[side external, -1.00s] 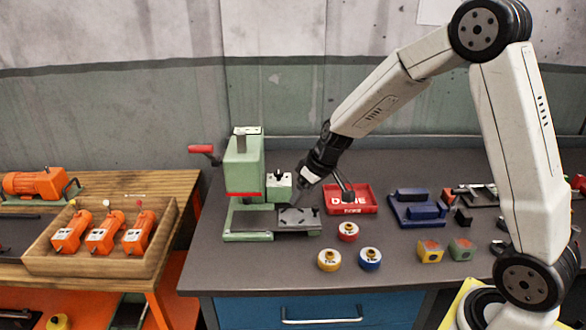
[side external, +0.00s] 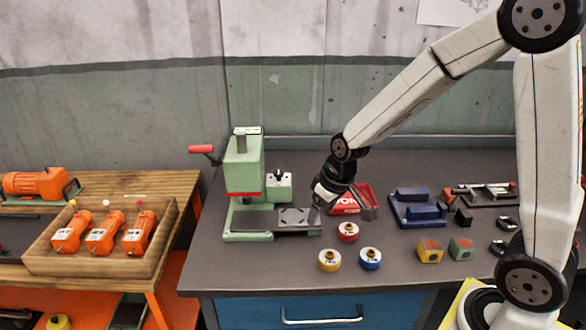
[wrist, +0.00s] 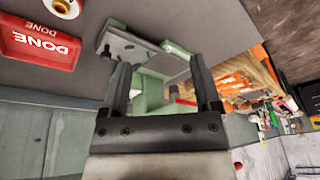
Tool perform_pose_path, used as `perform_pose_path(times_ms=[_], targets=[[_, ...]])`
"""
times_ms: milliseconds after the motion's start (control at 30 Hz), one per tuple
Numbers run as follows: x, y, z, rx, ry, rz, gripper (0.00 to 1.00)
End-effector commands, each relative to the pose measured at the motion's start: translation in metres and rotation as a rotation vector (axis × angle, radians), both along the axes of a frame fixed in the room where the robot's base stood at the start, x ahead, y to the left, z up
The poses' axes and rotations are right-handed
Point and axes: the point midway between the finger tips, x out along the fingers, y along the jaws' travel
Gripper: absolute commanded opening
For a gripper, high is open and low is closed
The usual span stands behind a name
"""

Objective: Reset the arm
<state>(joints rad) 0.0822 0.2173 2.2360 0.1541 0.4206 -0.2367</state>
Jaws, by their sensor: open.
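My gripper (side external: 344,209) is open and empty, its two fingers spread in the wrist view (wrist: 160,66). It hangs above the bench, just right of the green press (side external: 244,165) and in front of the red DONE tray (side external: 350,201), which it partly hides. The press has a red handle and a grey plate on its base. A red ring (side external: 348,233), a yellow ring (side external: 329,261) and a blue ring (side external: 370,260) lie on the bench in front of the gripper. The DONE tray also shows in the wrist view (wrist: 35,45).
A blue fixture (side external: 417,208) stands right of the tray, with yellow (side external: 430,252) and green (side external: 461,250) blocks in front. A wooden tray (side external: 100,262) of orange units is on the left table. The wall rises behind the bench.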

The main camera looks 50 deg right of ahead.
Motion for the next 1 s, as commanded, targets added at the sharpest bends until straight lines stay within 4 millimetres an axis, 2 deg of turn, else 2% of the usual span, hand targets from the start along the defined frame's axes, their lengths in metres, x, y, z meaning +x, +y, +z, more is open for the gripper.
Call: perform_pose_path(times_ms=[333,467,567,900,1000], targets=[[-0.001,0.000,0.000,-0.001,0.000,-0.001,0.81],[-0.008,0.002,0.000,-0.002,0.004,-0.003,0.81],[-0.020,0.005,-0.001,-0.008,0.010,-0.005,0.81],[-0.087,0.019,-0.010,-0.030,0.039,-0.019,0.81],[-0.098,0.020,-0.012,-0.033,0.043,-0.024,0.81]])
